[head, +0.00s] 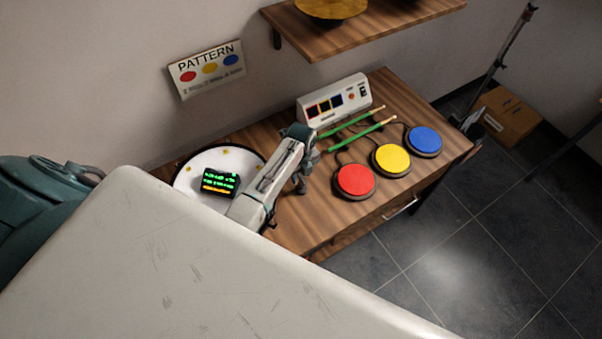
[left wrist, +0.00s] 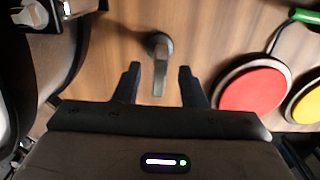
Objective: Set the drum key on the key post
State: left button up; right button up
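My left gripper (head: 301,184) reaches down over the wooden table, left of the red pad in the head view. In the left wrist view the left gripper (left wrist: 158,80) is open, its two dark fingers apart. A small grey metal piece with a rounded head and a narrow stem (left wrist: 159,50) shows between and just beyond the fingertips. It looks like the drum key, but I cannot tell whether it is lying or upright. No finger visibly touches it. I cannot make out the key post. My right gripper is not in view.
Red (head: 356,181), yellow (head: 391,160) and blue (head: 425,140) pads stand on the table (head: 320,235). Green drumsticks (head: 345,136) lie behind them near a white control box (head: 335,98). A white drum (head: 193,172) is at the left. A shelf (head: 370,28) hangs above.

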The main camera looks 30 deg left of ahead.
pick_arm(q)
notch_tip(320, 180, up, 11)
jog(key=b, duration=0.2)
jog(key=shift+b, duration=0.4)
jog(key=shift+f, duration=0.1)
dwell(0.4)
